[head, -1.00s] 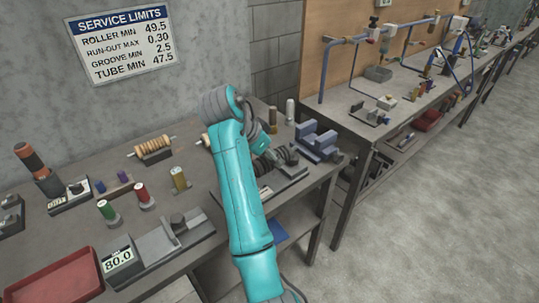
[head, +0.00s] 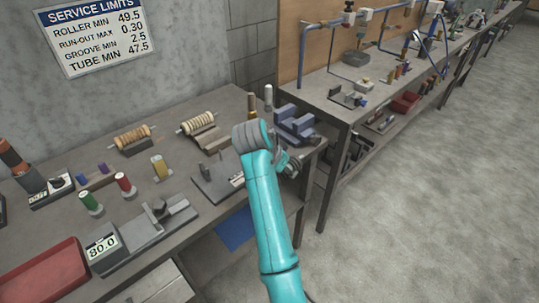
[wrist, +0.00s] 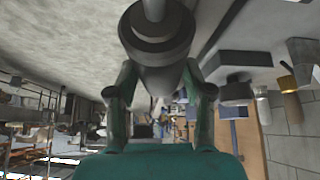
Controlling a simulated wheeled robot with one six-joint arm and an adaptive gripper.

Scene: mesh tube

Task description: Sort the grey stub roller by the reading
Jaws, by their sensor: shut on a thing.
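The grey stub roller (wrist: 158,50) is a dark grey cylinder with a thinner shaft, seen close up in the wrist view. My gripper (wrist: 160,78) is shut on it, one finger on each side. In the head view my gripper (head: 291,165) is at the bench's right front edge, partly behind my teal arm. The roller is hard to make out there. A two-post fixture (head: 208,182) stands left of my arm. A gauge (head: 103,247) at the front left reads 80.0. The wall sign (head: 108,38) lists roller min 49.5 and run-out max 0.30.
A red tray (head: 45,272) lies at the front left. A blue-grey block fixture (head: 296,127) stands at the bench's right end. Wound rollers (head: 197,123), coloured spools (head: 124,184) and a yellow cylinder (head: 160,167) crowd the bench. Open floor (head: 430,220) lies to the right.

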